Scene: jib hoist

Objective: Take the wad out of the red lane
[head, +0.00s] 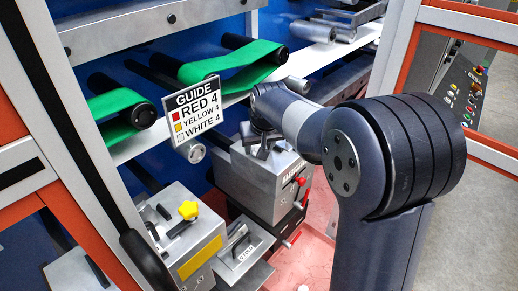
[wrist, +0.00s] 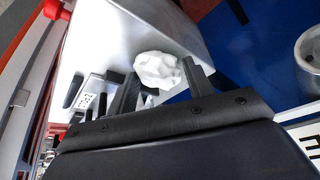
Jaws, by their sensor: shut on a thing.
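A crumpled white wad (wrist: 157,70) shows in the wrist view between the two fingers of my gripper (wrist: 163,86), which is shut on it. Behind it is the bare metal of a grey box. In the head view my gripper (head: 262,143) is at the top of the grey metal box with a red knob (head: 258,183), which looks like the red lane. The wad cannot be made out there, and my arm covers part of the box.
A guide sign (head: 198,108) reads RED 4, YELLOW 4, WHITE 4. A grey box with a yellow knob (head: 205,248) stands front left. Green belts on rollers (head: 232,66) run behind. A grey frame post (head: 75,110) stands at left. A button panel (head: 468,95) is at right.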

